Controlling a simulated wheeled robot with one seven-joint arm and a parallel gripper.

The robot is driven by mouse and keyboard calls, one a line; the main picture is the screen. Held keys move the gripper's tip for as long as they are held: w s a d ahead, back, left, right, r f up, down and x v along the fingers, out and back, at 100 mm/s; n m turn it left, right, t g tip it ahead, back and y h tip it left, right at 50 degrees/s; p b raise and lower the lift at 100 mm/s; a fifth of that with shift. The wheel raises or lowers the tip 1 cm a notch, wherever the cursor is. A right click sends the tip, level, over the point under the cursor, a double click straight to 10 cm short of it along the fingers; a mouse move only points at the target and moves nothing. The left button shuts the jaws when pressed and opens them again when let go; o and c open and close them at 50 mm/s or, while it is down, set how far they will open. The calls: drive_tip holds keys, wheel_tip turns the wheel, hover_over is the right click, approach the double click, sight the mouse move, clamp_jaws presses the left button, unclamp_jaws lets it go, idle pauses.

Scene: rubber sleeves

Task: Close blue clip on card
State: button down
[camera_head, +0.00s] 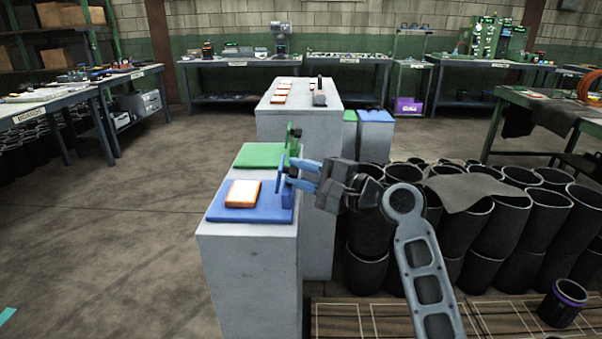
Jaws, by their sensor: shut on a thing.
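The blue clip has a flat blue base (222,212) on the near grey pedestal and an upright blue flap (281,176) at its right side. The card (243,193), white with an orange edge, lies flat on the blue base, left of the flap. The flap stands up and does not cover the card. My gripper (291,178) reaches in from the right with blue fingers shut on the upright flap. The fingertips partly hide the flap, so the exact contact is hard to see.
A green clip (260,154) with a raised green part lies just behind the blue one. A second grey pedestal (290,124) behind holds several cards and a dark upright object. Many black rubber sleeves (508,216) crowd the right.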

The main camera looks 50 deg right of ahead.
sight(285, 171)
drive_tip(key=shift+r+p, duration=0.15)
drive_tip(key=shift+p, duration=0.2)
